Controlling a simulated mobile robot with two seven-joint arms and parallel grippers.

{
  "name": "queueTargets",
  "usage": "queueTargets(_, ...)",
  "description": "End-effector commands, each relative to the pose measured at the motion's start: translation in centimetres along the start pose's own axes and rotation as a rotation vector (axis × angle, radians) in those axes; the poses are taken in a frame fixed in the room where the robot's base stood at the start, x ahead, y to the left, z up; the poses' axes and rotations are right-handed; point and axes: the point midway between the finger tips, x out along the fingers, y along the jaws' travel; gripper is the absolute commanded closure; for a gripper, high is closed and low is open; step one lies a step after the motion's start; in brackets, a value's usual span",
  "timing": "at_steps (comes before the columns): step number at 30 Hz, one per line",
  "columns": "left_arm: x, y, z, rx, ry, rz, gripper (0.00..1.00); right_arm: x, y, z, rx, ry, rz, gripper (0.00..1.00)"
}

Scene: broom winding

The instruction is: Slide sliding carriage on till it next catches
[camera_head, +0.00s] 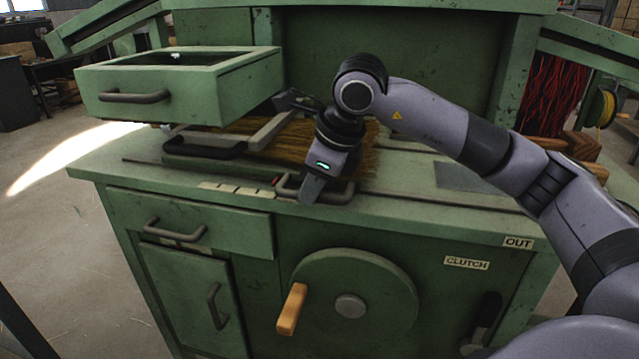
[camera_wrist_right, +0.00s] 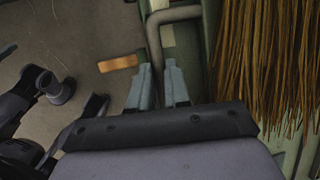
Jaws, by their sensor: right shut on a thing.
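The sliding carriage (camera_head: 230,168) is a low green piece on the bench top, with a dark handle (camera_head: 205,149) at its left and a grey bar rising behind it. Another dark loop handle (camera_head: 340,196) lies at the bench's front edge. My right gripper (camera_head: 312,192) reaches down from above and is shut on this front handle. In the right wrist view, the two fingers of my right gripper (camera_wrist_right: 160,78) close by the bent grey handle (camera_wrist_right: 178,13). The fingers hide part of the grip. My left gripper is not in view.
Broom straw (camera_head: 365,165) lies behind my right gripper. A pale marked strip (camera_head: 235,189) with a red spot runs along the front edge. An open green drawer box (camera_head: 180,85) overhangs at back left. A wheel (camera_head: 350,290) with a wooden knob (camera_head: 291,309) is below.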

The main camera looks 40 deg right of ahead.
Motion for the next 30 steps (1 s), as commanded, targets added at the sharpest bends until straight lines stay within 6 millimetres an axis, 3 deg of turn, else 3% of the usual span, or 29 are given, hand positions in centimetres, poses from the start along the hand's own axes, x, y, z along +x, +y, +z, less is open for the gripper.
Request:
queueTargets(1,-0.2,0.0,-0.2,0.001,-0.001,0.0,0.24,0.1,0.0,1.1,-0.001,-0.009,0.0,1.0)
queueTargets(6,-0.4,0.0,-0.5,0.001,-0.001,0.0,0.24,0.8,0.0,2.5,-0.001,-0.009,-0.002,1.0)
queueTargets(16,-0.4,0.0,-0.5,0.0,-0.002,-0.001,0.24,0.9,0.0,2.7,-0.001,-0.007,-0.003,1.0)
queueTargets(17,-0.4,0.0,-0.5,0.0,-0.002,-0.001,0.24,0.9,0.0,2.7,0.0,-0.007,-0.003,0.8)
queueTargets(19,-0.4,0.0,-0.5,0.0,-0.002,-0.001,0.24,0.9,0.0,2.6,0.0,-0.007,-0.003,0.58)
queueTargets(30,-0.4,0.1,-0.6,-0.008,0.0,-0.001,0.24,0.3,0.0,2.7,0.0,-0.007,-0.003,0.58)
